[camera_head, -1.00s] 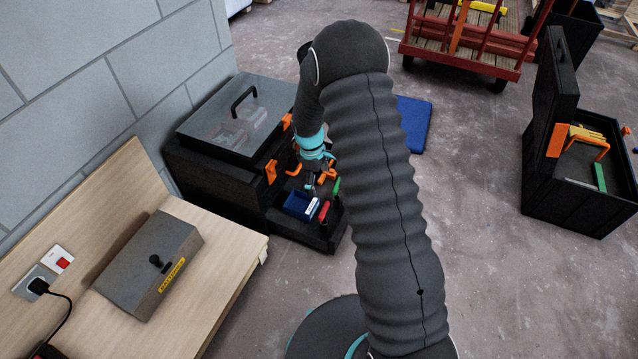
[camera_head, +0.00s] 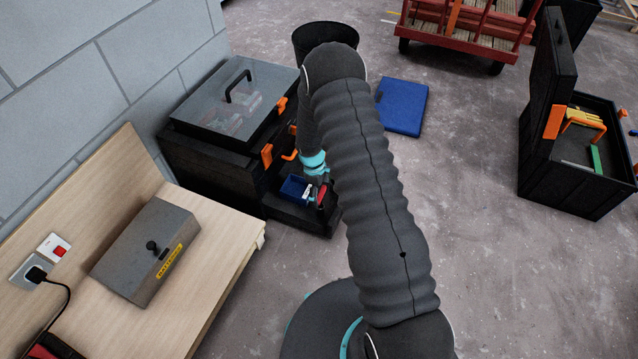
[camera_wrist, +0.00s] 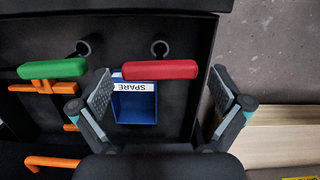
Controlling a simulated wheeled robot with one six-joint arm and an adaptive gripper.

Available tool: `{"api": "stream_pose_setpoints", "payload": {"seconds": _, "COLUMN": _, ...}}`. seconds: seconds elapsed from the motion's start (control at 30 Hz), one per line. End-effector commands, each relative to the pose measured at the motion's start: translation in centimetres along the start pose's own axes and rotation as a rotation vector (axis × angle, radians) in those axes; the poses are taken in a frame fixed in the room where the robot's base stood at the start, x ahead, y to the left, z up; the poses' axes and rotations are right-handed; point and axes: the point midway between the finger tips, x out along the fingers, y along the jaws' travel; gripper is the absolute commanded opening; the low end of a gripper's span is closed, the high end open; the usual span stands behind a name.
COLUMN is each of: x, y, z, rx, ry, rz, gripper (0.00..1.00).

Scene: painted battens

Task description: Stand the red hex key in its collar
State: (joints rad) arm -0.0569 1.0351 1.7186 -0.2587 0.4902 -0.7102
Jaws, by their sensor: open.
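The red hex key's handle (camera_wrist: 160,69) lies crosswise in the wrist view, just above the blue SPARE bin (camera_wrist: 135,108). It also shows in the head view (camera_head: 322,194), partly hidden by my arm. A dark ring, apparently a collar (camera_wrist: 160,47), stands just beyond the red handle; whether the key's shaft is in it is hidden. My gripper (camera_wrist: 162,80) is open and empty. Its fingers appear on either side of the red handle, and I see no contact. In the head view my gripper (camera_head: 318,178) is mostly hidden behind my arm.
A green handle (camera_wrist: 52,69) with another dark ring (camera_wrist: 84,47) is to the left. Orange pieces (camera_wrist: 48,87) lie below it. The black toolbox (camera_head: 215,155) with clear lid stands against the wall, beside the wooden bench (camera_head: 215,270). A blue mat (camera_head: 402,106) lies on the floor.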

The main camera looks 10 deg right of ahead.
Motion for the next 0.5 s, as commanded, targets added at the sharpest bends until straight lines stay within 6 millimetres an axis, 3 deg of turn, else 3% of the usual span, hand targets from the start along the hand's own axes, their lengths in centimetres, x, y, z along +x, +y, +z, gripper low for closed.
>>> {"api": "stream_pose_setpoints", "payload": {"seconds": 0.2, "x": 1.6, "y": 0.0, "z": 0.0, "rx": 0.000, "ry": 0.000, "rz": 0.000, "gripper": 1.00}}
{"api": "stream_pose_setpoints", "payload": {"seconds": 0.5, "x": 1.8, "y": 0.0, "z": 0.0, "rx": 0.000, "ry": 0.001, "rz": 0.000, "gripper": 1.00}}
